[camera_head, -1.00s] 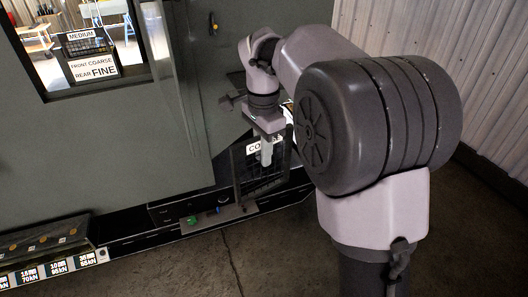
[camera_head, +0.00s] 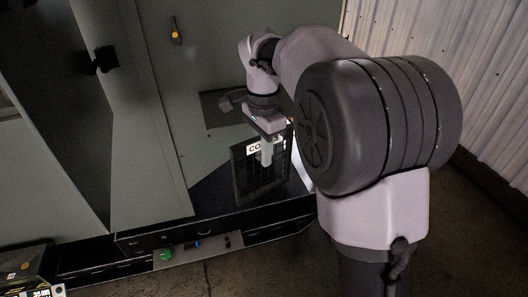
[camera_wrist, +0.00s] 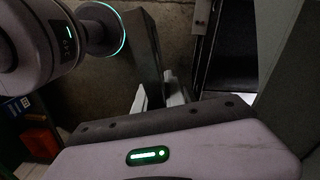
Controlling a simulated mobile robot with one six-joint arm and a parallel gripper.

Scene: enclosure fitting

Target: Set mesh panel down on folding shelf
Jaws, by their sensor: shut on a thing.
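The mesh panel (camera_head: 247,183) is a dark, upright framed grid with a white label starting "CO" near its top; the rest of the label is hidden behind a finger. My gripper (camera_head: 267,158) is shut on the panel's upper part and holds it in front of the grey enclosure. In the wrist view, my gripper (camera_wrist: 158,98) has its pale fingertips on either side of a grey bar, which looks like the panel seen edge-on. A narrow grey ledge (camera_head: 180,256) with small green and blue items, probably the folding shelf, lies low, left of and below the panel.
The grey enclosure (camera_head: 165,140) stands behind the panel, with a dark base (camera_head: 135,243) below. A corrugated wall (camera_head: 470,90) rises at right. Bare floor (camera_head: 275,270) lies in front. A box with lit labels (camera_head: 25,268) sits at lower left.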

